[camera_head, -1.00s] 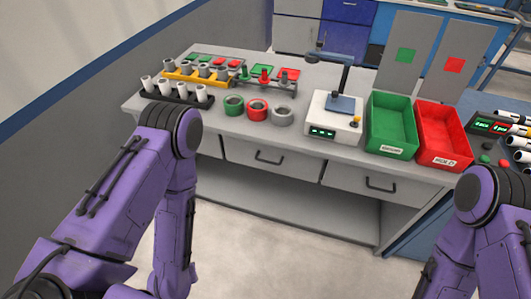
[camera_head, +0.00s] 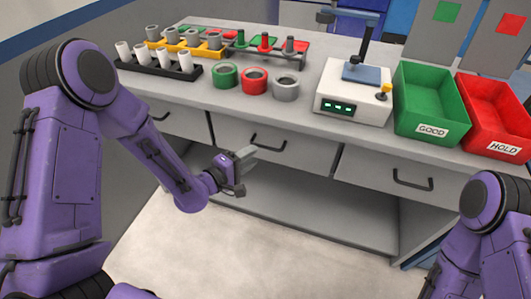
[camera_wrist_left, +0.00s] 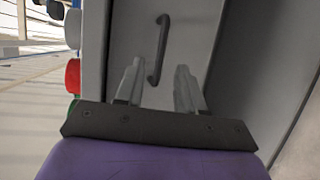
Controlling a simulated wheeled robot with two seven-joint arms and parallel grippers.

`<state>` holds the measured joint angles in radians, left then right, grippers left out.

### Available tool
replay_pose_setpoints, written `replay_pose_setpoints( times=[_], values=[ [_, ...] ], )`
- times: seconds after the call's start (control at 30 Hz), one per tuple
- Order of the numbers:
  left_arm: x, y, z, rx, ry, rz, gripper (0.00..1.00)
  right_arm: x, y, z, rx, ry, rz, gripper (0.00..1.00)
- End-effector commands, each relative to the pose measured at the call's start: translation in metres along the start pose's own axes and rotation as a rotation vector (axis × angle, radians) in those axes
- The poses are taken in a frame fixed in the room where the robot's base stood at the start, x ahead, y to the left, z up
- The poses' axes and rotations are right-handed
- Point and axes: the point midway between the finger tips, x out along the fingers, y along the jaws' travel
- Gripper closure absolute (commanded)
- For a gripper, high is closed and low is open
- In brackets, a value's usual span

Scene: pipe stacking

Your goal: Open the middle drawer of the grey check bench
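The grey check bench (camera_head: 300,118) has three drawers in its front, all closed. The middle drawer (camera_head: 300,152) has a dark bar handle (camera_head: 268,146). My left gripper (camera_head: 247,158) is in front of this drawer, just left of and below the handle in the head view.
The left drawer (camera_head: 182,121) and right drawer (camera_head: 395,177) flank the middle one. On top are pipe racks, coloured rings, a white gauge device (camera_head: 345,98), a green GOOD bin (camera_head: 432,108) and a red HOLD bin (camera_head: 495,125). Open floor lies before the bench.

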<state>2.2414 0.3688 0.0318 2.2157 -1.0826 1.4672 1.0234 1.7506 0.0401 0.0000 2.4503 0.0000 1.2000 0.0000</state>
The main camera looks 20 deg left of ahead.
Motion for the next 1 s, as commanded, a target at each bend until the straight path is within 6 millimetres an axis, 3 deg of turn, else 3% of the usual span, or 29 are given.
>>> replay_pose_setpoints(
  times=[0.1, 0.3, 0.67, 0.8, 1.0],
  values=[
    [0.028, 0.0, 0.0, 0.005, -0.001, 0.0, 0.62, 0.0, 0.0, 0.0, 0.0, 0.0, 0.0, 1.0],
    [0.064, -0.001, -0.001, 0.005, 0.002, -0.003, 0.62, 0.0, 0.0, 0.0, 0.0, 0.0, 0.0, 1.0],
    [0.075, -0.001, -0.001, 0.002, 0.003, -0.004, 0.62, 0.0, 0.0, 0.0, 0.0, 0.0, 0.0, 1.0],
    [0.075, -0.001, -0.001, 0.002, 0.003, -0.004, 1.0, 0.0, 0.0, 0.0, 0.0, 0.0, 0.0, 1.0],
    [0.075, -0.001, -0.001, 0.002, 0.003, -0.004, 1.0, 0.0, 0.0, 0.0, 0.0, 0.0, 0.0, 1.0]
  ],
)
